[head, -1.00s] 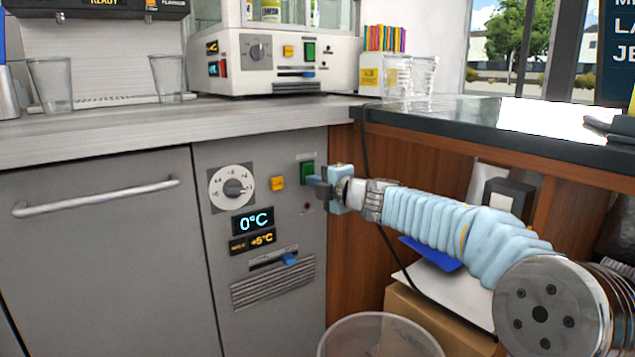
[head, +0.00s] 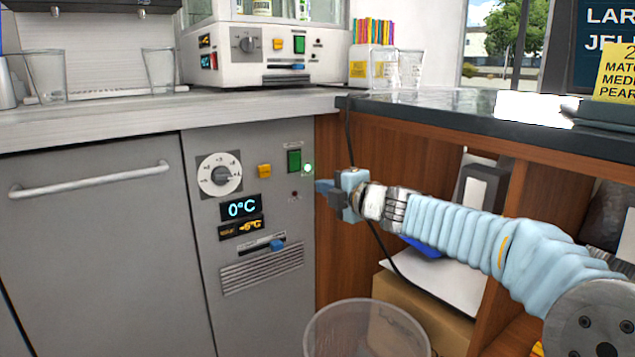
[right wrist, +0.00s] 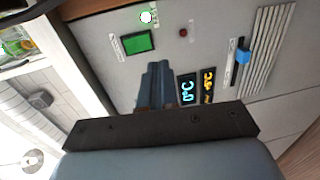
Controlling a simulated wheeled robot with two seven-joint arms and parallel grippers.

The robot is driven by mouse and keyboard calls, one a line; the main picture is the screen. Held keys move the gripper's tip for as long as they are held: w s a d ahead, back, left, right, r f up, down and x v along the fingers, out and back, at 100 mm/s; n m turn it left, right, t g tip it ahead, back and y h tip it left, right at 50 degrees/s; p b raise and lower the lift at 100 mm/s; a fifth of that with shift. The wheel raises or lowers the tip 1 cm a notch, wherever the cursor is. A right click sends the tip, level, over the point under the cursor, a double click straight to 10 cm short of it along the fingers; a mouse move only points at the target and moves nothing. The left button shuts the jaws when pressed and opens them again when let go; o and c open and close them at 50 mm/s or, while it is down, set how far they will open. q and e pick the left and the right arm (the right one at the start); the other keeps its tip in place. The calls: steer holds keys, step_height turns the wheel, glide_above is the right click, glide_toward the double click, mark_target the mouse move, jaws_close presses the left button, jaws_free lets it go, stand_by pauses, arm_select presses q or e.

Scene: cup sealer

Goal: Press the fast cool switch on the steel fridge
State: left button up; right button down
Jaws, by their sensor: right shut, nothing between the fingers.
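The steel fridge (head: 260,305) stands under the counter, with a control panel at its right side. The panel has a dial (head: 219,174), a yellow switch (head: 264,171), a green switch (head: 294,161) and a small dark red lamp (head: 295,195). Labels are too small to read, so I cannot tell which switch is fast cool. A bright whitish-green lamp (head: 307,168) glows right of the green switch; it also shows in the right wrist view (right wrist: 148,17). My right gripper (head: 322,187) is shut and empty, apart from the green switch, at the panel's right edge. My left gripper is not in view.
Below the switches are a 0°C display (head: 240,207) and a blue slider (head: 277,244). A white machine (head: 215,68) with similar controls stands on the counter. A clear bin (head: 365,335) is below my right arm. A dark cable hangs beside the fridge.

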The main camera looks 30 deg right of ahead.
steer(key=shift+s+d+f, duration=0.1)
steer(key=shift+s+f, duration=0.05)
steer(key=shift+s, duration=0.95)
steer(key=shift+s+d+f, duration=0.1)
steer(key=shift+s, duration=0.95)
steer(key=w+a+f+m+g+y+p, duration=0.1)
steer(key=a+f+m+g+p, duration=0.2)
steer(key=f, duration=0.6)
steer(key=w+a+f+m+g+y+p, duration=0.1)
steer(key=w+a+f+m, duration=0.1)
steer(key=a+f+m, duration=0.5)
steer(key=w+a+f+g+y+p, duration=0.1)
steer(key=a+f+g+p, duration=0.15)
steer(key=f, duration=0.85)
steer(key=s+a+f+m+g+p, duration=0.25)
steer(key=s+a+f+m, duration=0.35)
steer(key=f, duration=0.5)
steer(key=s+a+f+m+g+p, duration=0.1)
steer(key=s+a+f+m+g, duration=0.1)
steer(key=s+f, duration=0.3)
steer(key=s+a+f+m+g+p, duration=0.1)
steer(key=s+a+f+g, duration=0.3)
steer(key=s, duration=1)
steer(key=shift+a+f+m+g+p, duration=0.35)
steer(key=shift+a+f+m, duration=0.3)
steer(key=shift+m, duration=0.25)
